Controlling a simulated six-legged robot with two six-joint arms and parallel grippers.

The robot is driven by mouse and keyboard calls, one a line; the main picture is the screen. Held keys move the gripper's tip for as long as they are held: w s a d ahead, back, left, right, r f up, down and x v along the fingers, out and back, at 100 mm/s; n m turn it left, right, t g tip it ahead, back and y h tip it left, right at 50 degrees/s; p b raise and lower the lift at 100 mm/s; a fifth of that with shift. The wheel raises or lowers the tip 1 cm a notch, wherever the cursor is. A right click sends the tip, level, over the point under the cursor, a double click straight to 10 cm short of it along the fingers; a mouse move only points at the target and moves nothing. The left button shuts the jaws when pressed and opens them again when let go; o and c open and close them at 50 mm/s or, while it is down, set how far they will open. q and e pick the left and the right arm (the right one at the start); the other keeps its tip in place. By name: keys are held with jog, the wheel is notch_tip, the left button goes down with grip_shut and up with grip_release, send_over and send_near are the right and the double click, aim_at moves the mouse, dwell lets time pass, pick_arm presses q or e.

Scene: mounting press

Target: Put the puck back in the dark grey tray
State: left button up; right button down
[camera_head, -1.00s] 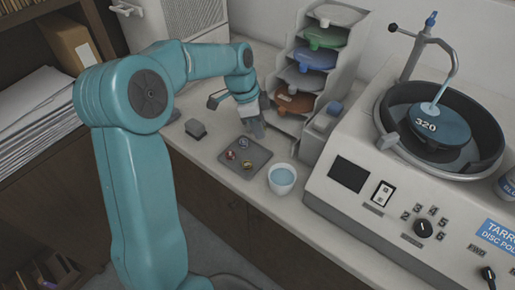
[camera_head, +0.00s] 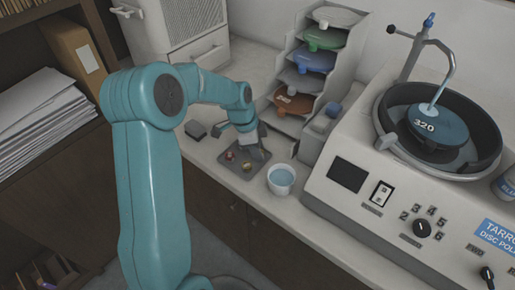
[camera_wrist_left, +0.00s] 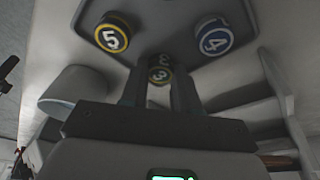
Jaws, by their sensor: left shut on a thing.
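The dark grey tray (camera_head: 234,168) lies on the bench left of the white cup, and its surface also shows in the wrist view (camera_wrist_left: 157,28). My left gripper (camera_head: 258,153) points down over the tray's right part. In the wrist view the fingers (camera_wrist_left: 160,88) are shut on a puck marked 3 (camera_wrist_left: 159,70). A yellow-ringed puck marked 5 (camera_wrist_left: 112,34) and a blue-ringed puck marked 4 (camera_wrist_left: 214,37) sit on the tray. The head view shows a reddish puck (camera_head: 229,155) and a yellowish one (camera_head: 247,166); the held puck is hidden there. Contact between it and the tray cannot be told.
A white cup of water (camera_head: 281,180) stands just right of the tray. A small grey block (camera_head: 195,130) lies to the left. A rack of coloured discs (camera_head: 308,62) stands behind, and the polishing machine (camera_head: 390,200) fills the right.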

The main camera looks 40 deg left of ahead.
pick_arm(q)
jog(key=o, duration=0.7)
jog(key=shift+r+p, duration=0.15)
jog(key=shift+p, duration=0.15)
jog(key=v, duration=1.2)
